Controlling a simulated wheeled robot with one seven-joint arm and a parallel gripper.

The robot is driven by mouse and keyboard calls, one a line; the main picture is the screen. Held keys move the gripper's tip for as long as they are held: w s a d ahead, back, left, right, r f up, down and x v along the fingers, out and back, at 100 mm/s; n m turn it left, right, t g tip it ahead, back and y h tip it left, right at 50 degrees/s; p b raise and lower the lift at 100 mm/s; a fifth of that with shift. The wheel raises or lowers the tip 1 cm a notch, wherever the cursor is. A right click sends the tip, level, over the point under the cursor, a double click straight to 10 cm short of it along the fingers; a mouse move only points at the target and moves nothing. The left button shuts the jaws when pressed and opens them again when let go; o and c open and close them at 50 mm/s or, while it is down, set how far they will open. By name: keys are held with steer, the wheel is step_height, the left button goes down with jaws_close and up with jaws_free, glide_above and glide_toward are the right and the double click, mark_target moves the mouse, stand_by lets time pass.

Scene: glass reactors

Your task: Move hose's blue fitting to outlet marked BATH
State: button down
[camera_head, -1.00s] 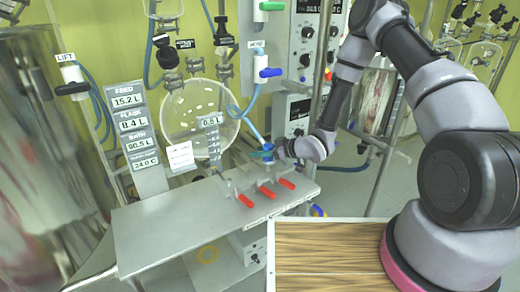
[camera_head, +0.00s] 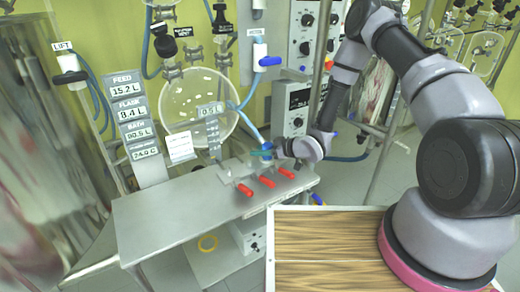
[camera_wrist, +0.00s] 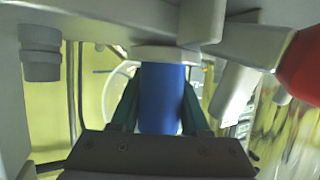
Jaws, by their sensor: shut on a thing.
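My gripper (camera_head: 264,153) is at the rear edge of the grey bench, behind the row of red-handled valves. Its dark green fingers (camera_wrist: 160,105) are shut on the blue fitting (camera_wrist: 162,98), one on each side. A pale hex collar (camera_wrist: 165,53) sits directly above the fitting; I cannot tell if they are joined. In the head view the fitting is mostly hidden by the gripper; the blue hose (camera_head: 248,122) rises behind it. Three red valve handles (camera_head: 267,181) are in front. The BATH marking on an outlet is not readable.
The grey bench top (camera_head: 165,220) is bare at left. A sign with FEED, FLASK and BATH readings (camera_head: 135,120) stands behind it. In the wrist view, a grey stub (camera_wrist: 40,52) is left and a red handle (camera_wrist: 302,65) is right, close by.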

stand_by(0.4)
steer(key=shift+c, duration=1.5)
jaws_free()
steer(key=shift+d, duration=0.1)
steer(key=v, duration=1)
steer(key=shift+s+d+r, duration=0.15)
steer(key=shift+d, duration=0.1)
steer(key=shift+d, duration=0.1)
